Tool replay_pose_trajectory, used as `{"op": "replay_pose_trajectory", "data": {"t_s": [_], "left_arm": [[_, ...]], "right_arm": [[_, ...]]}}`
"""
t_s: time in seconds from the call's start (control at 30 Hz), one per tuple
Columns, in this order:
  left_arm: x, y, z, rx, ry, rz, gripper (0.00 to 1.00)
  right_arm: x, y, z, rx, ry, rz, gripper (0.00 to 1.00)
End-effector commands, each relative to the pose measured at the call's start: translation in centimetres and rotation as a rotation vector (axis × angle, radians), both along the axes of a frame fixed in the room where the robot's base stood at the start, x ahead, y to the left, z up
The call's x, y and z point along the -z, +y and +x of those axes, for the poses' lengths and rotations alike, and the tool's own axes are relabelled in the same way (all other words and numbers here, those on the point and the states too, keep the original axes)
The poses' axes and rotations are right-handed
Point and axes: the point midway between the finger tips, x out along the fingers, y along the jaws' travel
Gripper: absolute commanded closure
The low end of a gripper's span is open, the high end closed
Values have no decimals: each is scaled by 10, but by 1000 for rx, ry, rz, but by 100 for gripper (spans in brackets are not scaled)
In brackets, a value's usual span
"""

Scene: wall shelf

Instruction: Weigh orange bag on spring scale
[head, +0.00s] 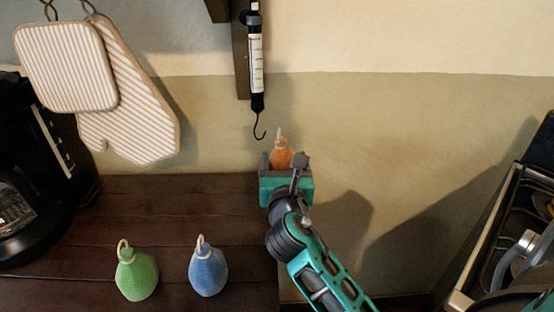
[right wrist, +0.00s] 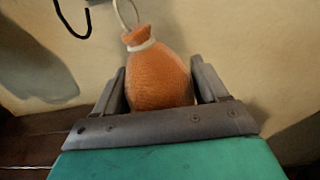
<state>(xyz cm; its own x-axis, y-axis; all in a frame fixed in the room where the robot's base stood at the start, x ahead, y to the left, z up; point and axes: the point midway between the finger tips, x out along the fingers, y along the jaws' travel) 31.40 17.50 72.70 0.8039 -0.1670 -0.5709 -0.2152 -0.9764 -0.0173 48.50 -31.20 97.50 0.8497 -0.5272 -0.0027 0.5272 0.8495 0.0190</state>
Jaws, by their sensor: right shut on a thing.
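The orange bag (head: 281,153), with a pale loop on top, is between the fingers of my right gripper (head: 281,160), which is shut on it. In the right wrist view the bag (right wrist: 158,80) stands upright between both fingers (right wrist: 160,95), its loop rising at the top edge. The spring scale (head: 257,65) hangs on the wall post, its black hook (head: 260,132) at the bottom. The hook is above and a little left of the bag, apart from its loop. The hook also shows at the top left of the right wrist view (right wrist: 73,32). My left gripper is not in view.
A green bag (head: 137,276) and a blue bag (head: 208,272) stand on the dark wooden counter (head: 180,205). A coffee maker (head: 40,170) is at the left, below hanging striped oven mitts (head: 68,65). A stove (head: 510,240) is at the right.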

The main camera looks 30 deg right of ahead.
Motion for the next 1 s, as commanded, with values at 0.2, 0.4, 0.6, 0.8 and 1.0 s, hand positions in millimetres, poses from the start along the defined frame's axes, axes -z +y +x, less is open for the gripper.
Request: {"op": "replay_pose_trajectory", "data": {"t_s": [0.2, 0.4, 0.6, 0.8, 1.0], "left_arm": [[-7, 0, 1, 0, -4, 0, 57], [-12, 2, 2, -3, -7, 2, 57], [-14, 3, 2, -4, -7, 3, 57], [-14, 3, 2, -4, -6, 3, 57], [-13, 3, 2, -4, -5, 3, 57]], "right_arm": [[-3, -10, -6, -2, -3, -3, 79], [-3, -17, -10, -3, -2, -4, 79], [-3, -22, -13, -4, -4, -3, 79], [-2, -23, -14, -4, -4, -3, 79], [-2, -23, -14, -4, -4, -3, 79]]}}
